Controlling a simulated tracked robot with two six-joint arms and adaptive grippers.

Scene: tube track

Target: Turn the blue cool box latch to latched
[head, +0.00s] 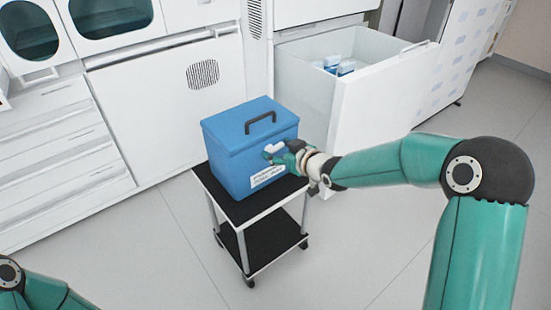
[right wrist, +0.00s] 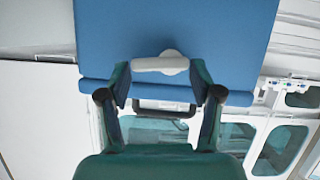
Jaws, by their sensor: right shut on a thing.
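The blue cool box (head: 235,153) stands on a small black-topped cart, its lid (head: 222,122) down with a dark handle on top. Its white latch (head: 275,148) is on the front, partly hidden by my right gripper (head: 273,156) in the head view. In the right wrist view the latch (right wrist: 160,64) lies crosswise as a white bar between the fingertips of my right gripper (right wrist: 160,70), which is shut on it at both ends. The blue box front (right wrist: 180,25) fills the top of that view. My left gripper is out of view; only part of that arm shows.
The cart (head: 250,208) has a lower black shelf and wheels. An open white drawer (head: 375,85) with blue-and-white packs stands behind and right of the box. White cabinets (head: 160,100) line the back. The floor in front is clear.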

